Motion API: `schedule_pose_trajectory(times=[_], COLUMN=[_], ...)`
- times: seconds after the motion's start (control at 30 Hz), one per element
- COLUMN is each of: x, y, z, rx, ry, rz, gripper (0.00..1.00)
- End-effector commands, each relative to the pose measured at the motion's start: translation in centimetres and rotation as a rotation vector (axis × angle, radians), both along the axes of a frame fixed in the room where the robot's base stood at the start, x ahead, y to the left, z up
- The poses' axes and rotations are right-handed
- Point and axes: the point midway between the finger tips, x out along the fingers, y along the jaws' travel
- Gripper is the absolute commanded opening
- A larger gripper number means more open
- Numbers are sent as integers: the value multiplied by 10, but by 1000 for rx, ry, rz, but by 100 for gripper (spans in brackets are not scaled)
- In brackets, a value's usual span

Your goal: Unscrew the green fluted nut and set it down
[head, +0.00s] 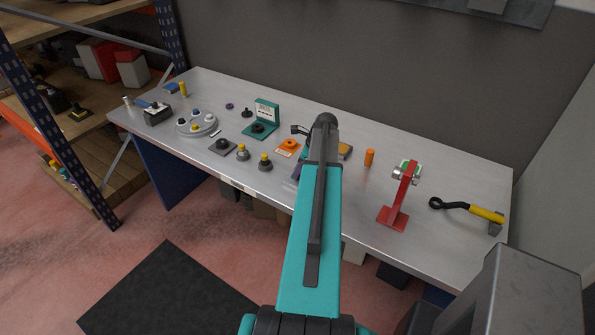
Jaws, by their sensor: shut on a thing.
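A red stand (393,216) stands upright on the right half of the bench. My teal and dark grey arm reaches up over the middle of the bench, left of the red stand. My gripper does not show. It is probably hidden behind the arm, so its fingers and anything between them cannot be seen.
A yellow-handled wrench (468,209) lies at the bench's right end. An orange cylinder (369,158) stands left of the red stand. A teal fixture (265,113), a round grey tray (183,129) and several knobs fill the left half. The bench (440,165) is bare behind the red stand.

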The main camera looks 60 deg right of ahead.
Motion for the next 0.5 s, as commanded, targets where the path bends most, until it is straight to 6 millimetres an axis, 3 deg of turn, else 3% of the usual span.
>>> schedule_pose_trajectory(times=[0.27, 0.5], x=[-1, -1], y=[-1, -2], z=[0, 0], rx=[-1, -1], ry=[2, 3], rz=[18, 133], gripper=[9, 9])
